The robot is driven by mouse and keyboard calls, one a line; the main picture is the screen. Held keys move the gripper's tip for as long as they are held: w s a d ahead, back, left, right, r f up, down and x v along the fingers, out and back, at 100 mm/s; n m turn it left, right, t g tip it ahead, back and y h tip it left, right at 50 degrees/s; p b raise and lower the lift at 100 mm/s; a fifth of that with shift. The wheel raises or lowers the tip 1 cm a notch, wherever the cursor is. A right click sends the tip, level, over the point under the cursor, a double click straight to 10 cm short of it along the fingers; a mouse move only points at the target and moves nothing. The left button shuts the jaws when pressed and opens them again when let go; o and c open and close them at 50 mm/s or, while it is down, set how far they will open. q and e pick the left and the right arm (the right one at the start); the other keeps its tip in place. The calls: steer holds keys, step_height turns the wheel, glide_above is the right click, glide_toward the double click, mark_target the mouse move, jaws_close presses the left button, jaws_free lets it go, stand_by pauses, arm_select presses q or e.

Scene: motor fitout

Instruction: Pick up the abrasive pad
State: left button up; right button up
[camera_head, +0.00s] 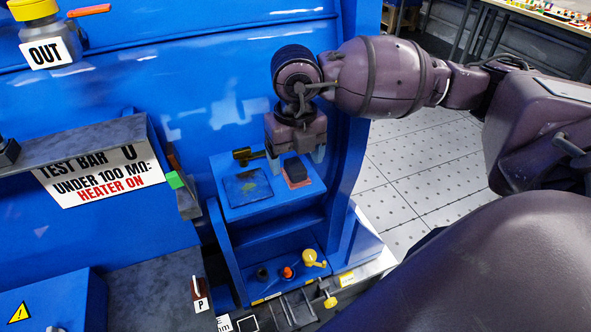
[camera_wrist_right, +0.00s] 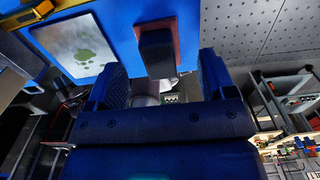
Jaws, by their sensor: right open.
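The abrasive pad (camera_head: 296,172) looks to be the black block on a reddish base, lying on a small blue shelf (camera_head: 262,205). My right gripper (camera_head: 295,156) is just above and behind it, pointing down, open and empty. In the right wrist view, the black block (camera_wrist_right: 157,52) shows just beyond the gap between the two fingers of my right gripper (camera_wrist_right: 163,78). The fingers appear apart from it. My left gripper is not in view.
A dark flat plate with a greenish stain (camera_head: 248,187) lies left of the pad on the shelf. A brass-coloured fitting (camera_head: 243,154) is behind it. Blue machine walls stand behind and right of the shelf. Knobs (camera_head: 288,272) sit on a lower ledge.

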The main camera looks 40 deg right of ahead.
mark_target(296, 165)
steer(key=shift+f, duration=1.25)
steer(key=shift+c, duration=0.4)
steer(key=c, duration=0.9)
steer(key=shift+r, duration=0.1)
steer(key=shift+c, duration=0.2)
step_height(296, 165, up, 20)
steer(key=shift+p, duration=0.35)
steer(key=o, duration=0.4)
steer(key=c, duration=0.3)
